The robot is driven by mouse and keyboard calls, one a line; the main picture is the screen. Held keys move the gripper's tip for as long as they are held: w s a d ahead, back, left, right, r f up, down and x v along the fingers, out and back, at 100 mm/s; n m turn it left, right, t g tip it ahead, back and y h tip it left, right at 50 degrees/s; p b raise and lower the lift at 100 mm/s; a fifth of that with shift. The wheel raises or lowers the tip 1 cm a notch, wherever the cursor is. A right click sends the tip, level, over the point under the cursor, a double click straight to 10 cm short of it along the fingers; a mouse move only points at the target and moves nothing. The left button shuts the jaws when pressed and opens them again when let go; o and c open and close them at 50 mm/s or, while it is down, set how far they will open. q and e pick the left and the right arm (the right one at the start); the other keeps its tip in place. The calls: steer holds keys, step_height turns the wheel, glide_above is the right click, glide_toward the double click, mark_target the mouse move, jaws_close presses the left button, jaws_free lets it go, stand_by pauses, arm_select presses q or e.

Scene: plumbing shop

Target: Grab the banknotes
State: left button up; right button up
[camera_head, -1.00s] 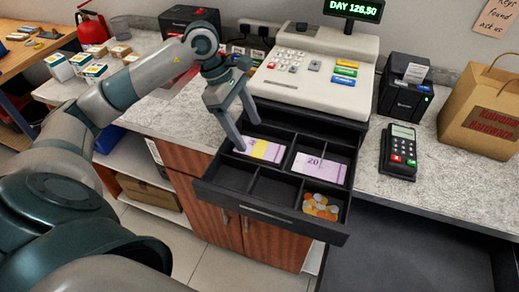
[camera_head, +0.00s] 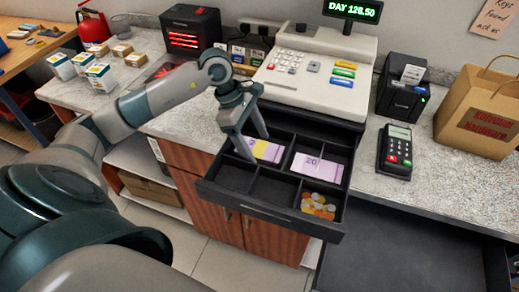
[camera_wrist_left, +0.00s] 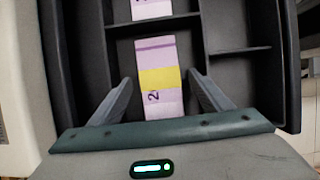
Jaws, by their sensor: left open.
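Two bundles of banknotes lie in the back compartments of the open cash drawer (camera_head: 245,210). The left bundle of banknotes (camera_head: 268,151) is lilac with a yellow band. The right bundle of banknotes (camera_head: 318,168) is lilac and marked 20. My left gripper (camera_head: 256,147) is open, pointing down at the left bundle, with its fingers at the back left compartment. In the left wrist view the banded bundle (camera_wrist_left: 162,103) lies between the two open fingers, with a visible gap on each side. My right gripper is not in view.
Coins (camera_head: 318,205) lie in the front right compartment. The cash register (camera_head: 318,75) stands behind the drawer. A card terminal (camera_head: 396,150), a receipt printer (camera_head: 402,95) and a paper bag (camera_head: 485,115) stand on the counter to the right. The front left and middle compartments are empty.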

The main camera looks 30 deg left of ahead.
mark_target(256, 147)
arm_select(q)
steer(key=c, duration=1.1)
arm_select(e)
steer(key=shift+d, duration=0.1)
arm_select(q)
steer(key=shift+r, duration=0.1)
steer(key=shift+c, duration=0.2)
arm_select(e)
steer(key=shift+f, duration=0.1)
